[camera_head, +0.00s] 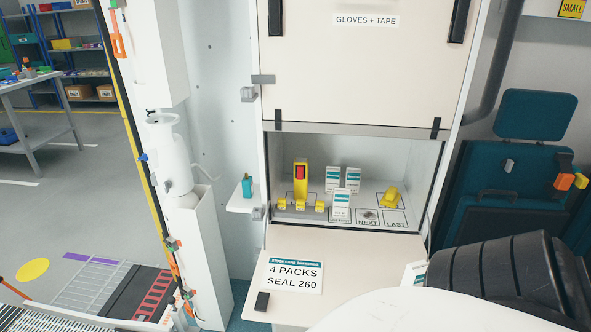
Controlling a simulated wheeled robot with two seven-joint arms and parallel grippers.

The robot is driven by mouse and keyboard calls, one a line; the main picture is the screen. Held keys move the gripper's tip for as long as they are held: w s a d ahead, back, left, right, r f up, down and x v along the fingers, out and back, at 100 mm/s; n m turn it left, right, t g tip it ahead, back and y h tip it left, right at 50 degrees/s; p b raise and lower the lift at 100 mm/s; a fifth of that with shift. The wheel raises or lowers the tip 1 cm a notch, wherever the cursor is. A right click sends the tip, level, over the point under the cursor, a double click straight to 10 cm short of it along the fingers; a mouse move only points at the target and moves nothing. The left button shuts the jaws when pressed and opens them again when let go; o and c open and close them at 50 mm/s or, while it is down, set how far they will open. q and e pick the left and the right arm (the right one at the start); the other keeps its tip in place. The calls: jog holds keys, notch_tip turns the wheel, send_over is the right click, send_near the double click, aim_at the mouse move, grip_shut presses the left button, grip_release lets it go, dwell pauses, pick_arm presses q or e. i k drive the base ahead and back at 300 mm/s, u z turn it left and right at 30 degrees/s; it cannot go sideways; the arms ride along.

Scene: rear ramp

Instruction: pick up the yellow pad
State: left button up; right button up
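No thing in view is plainly a yellow pad. A small yellow wedge-like piece (391,197) sits at the right inside the open white cubby (420,160), behind the label marked LAST. A taller yellow holder (300,186) with a red front stands at the left of the cubby. Several small yellow pieces (319,206) line the cubby's front at its foot. A flat yellow disc (33,270) lies on the floor at the far left. Neither of my grippers is in view.
White packs (341,204) with teal bands stand in the cubby's middle. A pale ledge (345,250) below bears a sign (294,274) reading 4 PACKS SEAL 260 and a small black block (262,301). A teal bottle (247,186) stands on a side shelf. A dark ribbed shape (500,280) fills the lower right.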

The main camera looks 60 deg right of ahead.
aim_at(390, 198)
jog(key=u, duration=0.45)
jog(key=k, duration=0.95)
jog(key=z, duration=1.6)
